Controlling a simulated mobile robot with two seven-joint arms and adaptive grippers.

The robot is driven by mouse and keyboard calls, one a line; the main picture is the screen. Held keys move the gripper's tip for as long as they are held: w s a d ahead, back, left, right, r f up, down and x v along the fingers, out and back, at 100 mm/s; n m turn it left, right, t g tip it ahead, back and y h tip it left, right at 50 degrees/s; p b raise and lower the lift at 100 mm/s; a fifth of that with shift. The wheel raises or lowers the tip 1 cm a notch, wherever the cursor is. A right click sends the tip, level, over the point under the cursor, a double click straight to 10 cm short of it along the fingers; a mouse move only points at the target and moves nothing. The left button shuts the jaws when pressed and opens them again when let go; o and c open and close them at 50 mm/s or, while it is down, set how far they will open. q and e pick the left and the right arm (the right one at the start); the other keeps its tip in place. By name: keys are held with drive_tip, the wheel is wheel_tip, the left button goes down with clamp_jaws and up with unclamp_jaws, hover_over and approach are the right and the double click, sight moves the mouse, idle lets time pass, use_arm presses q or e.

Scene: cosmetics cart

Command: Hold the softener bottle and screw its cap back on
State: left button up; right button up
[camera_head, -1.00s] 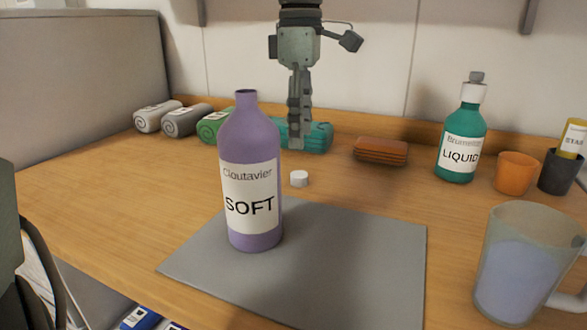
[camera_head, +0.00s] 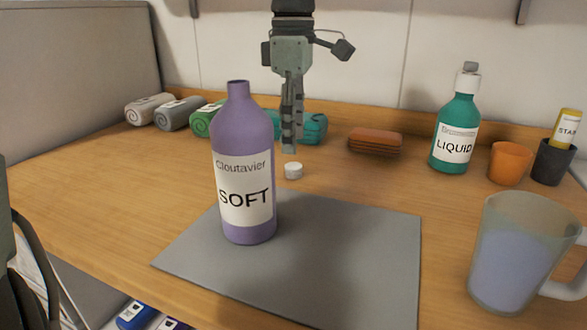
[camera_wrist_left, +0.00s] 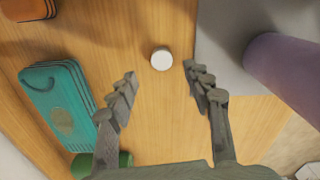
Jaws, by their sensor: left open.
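The purple softener bottle (camera_head: 243,140), labelled SOFT, stands upright and uncapped on the grey mat (camera_head: 330,270). Its side also shows at the right of the left wrist view (camera_wrist_left: 285,70). The small white cap (camera_head: 293,171) lies on the bare wood just behind the mat, right of the bottle. My left gripper (camera_head: 291,150) points straight down above the cap, apart from it. In the left wrist view, its two fingers (camera_wrist_left: 160,78) are spread and empty, with the cap (camera_wrist_left: 161,59) just beyond and between the tips. My right gripper is out of view.
Rolled towels (camera_head: 180,113), a teal stack (camera_head: 314,128) and a brown stack (camera_head: 375,142) line the back. A green LIQUID bottle (camera_head: 456,130), orange cup (camera_head: 509,163), dark cup (camera_head: 553,160) and mug (camera_head: 515,255) stand right. The mat's right part is clear.

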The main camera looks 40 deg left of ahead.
sight(293, 166)
use_arm(q)
drive_tip(key=shift+s+d+f, duration=0.1)
drive_tip(key=shift+f, duration=2.5)
drive_tip(key=c, duration=0.8)
